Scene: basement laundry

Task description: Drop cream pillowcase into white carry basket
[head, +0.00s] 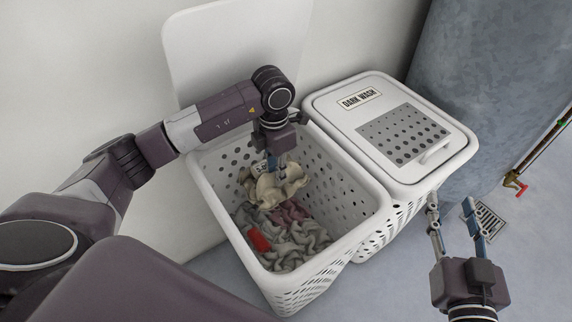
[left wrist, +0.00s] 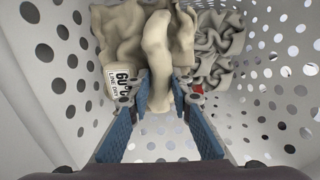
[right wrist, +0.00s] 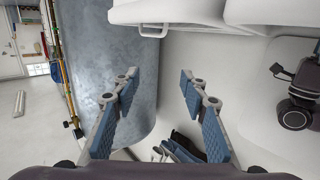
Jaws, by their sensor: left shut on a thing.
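The cream pillowcase (head: 278,189) is a crumpled cloth inside an open white perforated hamper (head: 357,207). My left gripper (head: 272,165) reaches down into this hamper and is shut on the pillowcase, on top of other laundry. In the left wrist view a fold of the pillowcase (left wrist: 158,48) stands between the fingers, and a tag (left wrist: 120,80) reading 60°C line dry shows beside them. My right gripper (head: 456,222) is open and empty, in front of the lidded hamper. I see no separate white carry basket.
Grey-beige cloths (head: 290,248), a mauve cloth (head: 290,212) and a red item (head: 259,240) lie in the open hamper. Its raised lid (head: 235,50) leans at the wall. A shut hamper (head: 440,160) marked DARK WASH stands alongside.

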